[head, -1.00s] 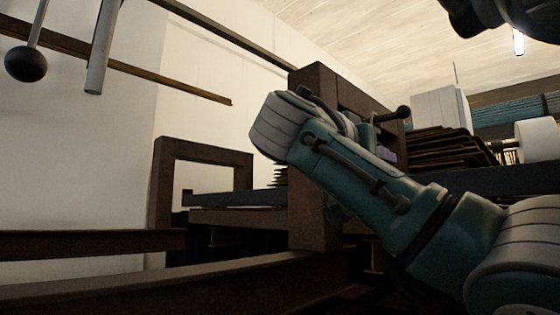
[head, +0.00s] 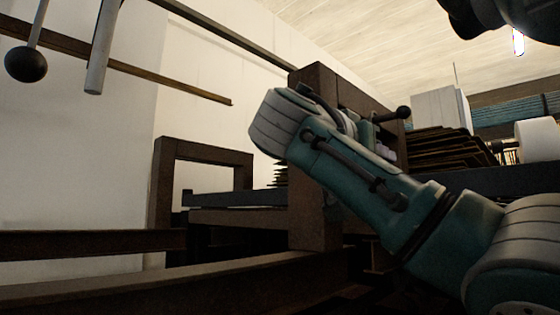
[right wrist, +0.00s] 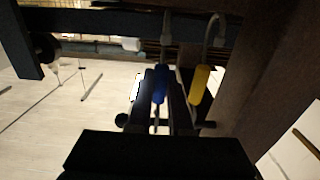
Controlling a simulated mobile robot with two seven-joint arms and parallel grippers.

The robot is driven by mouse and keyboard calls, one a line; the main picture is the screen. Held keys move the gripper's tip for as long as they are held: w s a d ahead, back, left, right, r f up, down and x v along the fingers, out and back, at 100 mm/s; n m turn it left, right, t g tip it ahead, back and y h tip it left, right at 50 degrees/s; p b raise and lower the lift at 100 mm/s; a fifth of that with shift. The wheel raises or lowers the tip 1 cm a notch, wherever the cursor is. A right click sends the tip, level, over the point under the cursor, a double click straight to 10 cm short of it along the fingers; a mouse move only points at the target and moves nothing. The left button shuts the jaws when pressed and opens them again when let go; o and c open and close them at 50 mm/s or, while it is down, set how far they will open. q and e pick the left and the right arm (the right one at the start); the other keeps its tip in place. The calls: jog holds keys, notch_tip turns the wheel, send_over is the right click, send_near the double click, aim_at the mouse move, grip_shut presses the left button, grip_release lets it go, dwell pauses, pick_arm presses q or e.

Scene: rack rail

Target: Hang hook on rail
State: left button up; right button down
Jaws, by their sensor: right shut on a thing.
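My right gripper (right wrist: 163,88) shows in the right wrist view, its dark fingers closed around a hook with a blue handle (right wrist: 159,84). The blue hook's grey shank runs up in front of the dark rail (right wrist: 105,23); I cannot tell whether its tip is over the rail. A second hook with a yellow handle (right wrist: 200,84) is beside it to the right, its curved top up at the rail. In the head view my right arm reaches to a brown post and its wrist hides most of the gripper and the hooks. My left gripper is not in view.
The brown upright post (head: 315,228) stands close behind my right wrist. A dark brown frame (head: 205,150) and low beams lie to the left. Stacked brown sheets (head: 440,147) and a white box (head: 438,107) are at the right. Open space lies before the pale wall.

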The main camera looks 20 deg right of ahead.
jog(key=shift+a+r, duration=0.1)
jog(key=shift+r, duration=0.5)
jog(key=shift+s+a+r, duration=0.25)
jog(key=shift+a+r, duration=0.2)
jog(key=shift+r, duration=0.2)
jog(key=shift+a, duration=0.1)
